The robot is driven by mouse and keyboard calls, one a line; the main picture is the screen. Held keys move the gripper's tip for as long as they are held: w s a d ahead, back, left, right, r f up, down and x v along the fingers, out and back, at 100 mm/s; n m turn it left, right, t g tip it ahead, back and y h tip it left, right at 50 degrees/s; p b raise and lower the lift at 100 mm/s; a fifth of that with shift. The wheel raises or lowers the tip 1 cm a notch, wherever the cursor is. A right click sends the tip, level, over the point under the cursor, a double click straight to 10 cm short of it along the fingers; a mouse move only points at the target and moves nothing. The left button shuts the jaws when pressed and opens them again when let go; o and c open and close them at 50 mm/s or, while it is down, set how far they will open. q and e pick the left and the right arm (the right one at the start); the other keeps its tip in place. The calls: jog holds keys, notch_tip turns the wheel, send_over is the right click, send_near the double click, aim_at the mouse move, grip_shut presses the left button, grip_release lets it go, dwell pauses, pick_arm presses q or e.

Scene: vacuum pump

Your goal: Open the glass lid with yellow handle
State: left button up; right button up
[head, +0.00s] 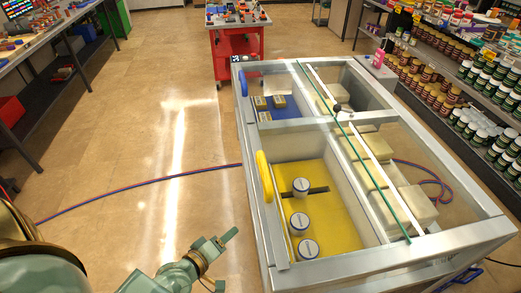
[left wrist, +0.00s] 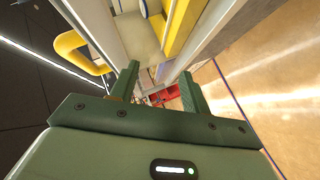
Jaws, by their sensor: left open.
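The yellow handle (head: 265,177) is a curved bar on the left edge of the near half of the silver-framed pump box. It also shows at upper left in the left wrist view (left wrist: 72,45). The glass lid (head: 318,180) it belongs to looks flat over the near compartment; its clear pane is hard to make out. Beneath lie a yellow floor and several white-lidded jars (head: 301,187). My left gripper (head: 226,260) is open and empty, left of the box's near corner, apart from the handle. Its two fingers also show in the left wrist view (left wrist: 158,85). My right gripper is out of view.
A blue handle (head: 243,83) sits on the far half of the box. A red cart (head: 236,50) stands behind. Shelves of jars (head: 445,75) line the right. A hose (head: 140,184) crosses the floor, which is otherwise clear left of the box.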

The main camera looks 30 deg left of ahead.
aim_at(264, 171)
pick_arm(q)
jog(key=w+r+n+t+p, duration=0.3)
jog(key=r+n, duration=0.1)
jog(key=r, duration=1)
jog(key=shift+h, duration=0.3)
jog(key=w+d, duration=0.1)
jog(key=w, duration=0.4)
jog(key=w+f+b, duration=0.1)
jog(key=w, duration=0.4)
jog(key=w+d+f, duration=0.1)
jog(key=w, duration=0.5)
jog(key=shift+d+f+b, duration=0.15)
jog(key=shift+d+b, duration=0.2)
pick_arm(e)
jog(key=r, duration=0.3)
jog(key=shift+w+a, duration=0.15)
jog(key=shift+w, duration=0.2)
pick_arm(q)
jog(key=shift+s, duration=0.1)
grip_shut()
